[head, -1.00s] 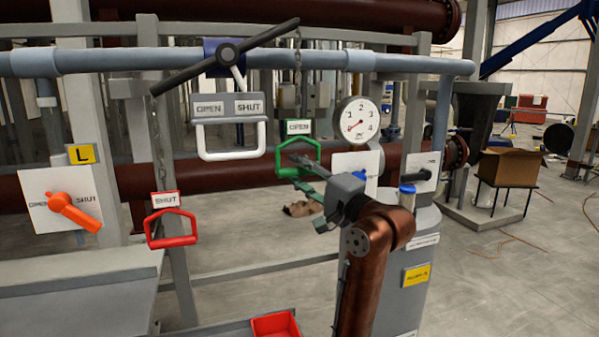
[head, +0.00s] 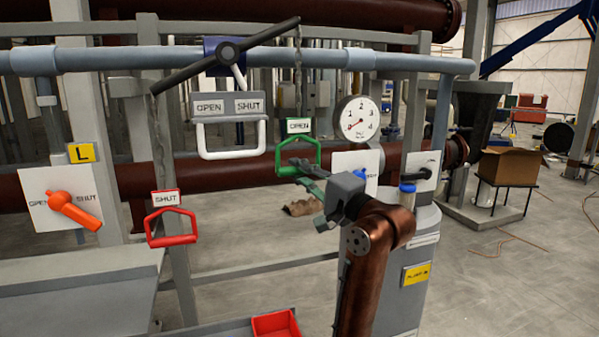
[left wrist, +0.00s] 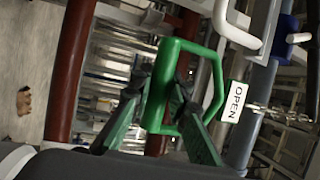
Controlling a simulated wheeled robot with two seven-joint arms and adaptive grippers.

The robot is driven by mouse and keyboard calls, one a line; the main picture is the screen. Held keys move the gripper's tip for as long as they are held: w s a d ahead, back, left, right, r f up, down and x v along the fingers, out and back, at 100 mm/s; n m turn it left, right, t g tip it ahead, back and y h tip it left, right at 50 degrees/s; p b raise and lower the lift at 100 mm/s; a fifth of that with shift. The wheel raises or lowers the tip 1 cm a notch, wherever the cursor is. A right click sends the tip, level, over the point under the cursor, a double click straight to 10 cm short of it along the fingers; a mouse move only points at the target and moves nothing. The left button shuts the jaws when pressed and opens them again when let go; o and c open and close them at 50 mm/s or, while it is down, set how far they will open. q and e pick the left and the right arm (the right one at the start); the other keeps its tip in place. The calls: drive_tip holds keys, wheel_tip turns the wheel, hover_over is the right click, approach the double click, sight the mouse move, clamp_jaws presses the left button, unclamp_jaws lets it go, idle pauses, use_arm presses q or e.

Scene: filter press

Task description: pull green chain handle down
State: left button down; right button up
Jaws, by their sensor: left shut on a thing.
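The green chain handle (head: 279,158) hangs from a chain under a white OPEN tag (head: 299,126), right of the white handle. My left gripper (head: 304,170) reaches it from the lower right, with its fingers at the handle's lower bar. In the left wrist view the green handle (left wrist: 158,88) lies between the two green-padded fingers of my left gripper (left wrist: 158,108), which is shut on its bar. Part of the bar is hidden by the fingers in the head view. The chain's other end meets the black lever (head: 226,54). My right gripper is out of view.
A red SHUT handle (head: 170,228) hangs at left on its own chain. A white handle (head: 230,153) hangs in the middle. A gauge (head: 358,119) and white panel (head: 355,163) stand close to my gripper. A red bin (head: 275,324) is below.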

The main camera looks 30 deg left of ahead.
use_arm(q)
wheel_tip(320, 180, down, 15)
drive_tip(key=b, duration=1.1)
drive_tip(key=shift+w, duration=0.1)
drive_tip(key=c, duration=1.8)
unclamp_jaws()
drive_tip(key=shift+r, duration=0.15)
drive_tip(key=v, duration=1.2)
drive_tip(key=shift+r, duration=0.1)
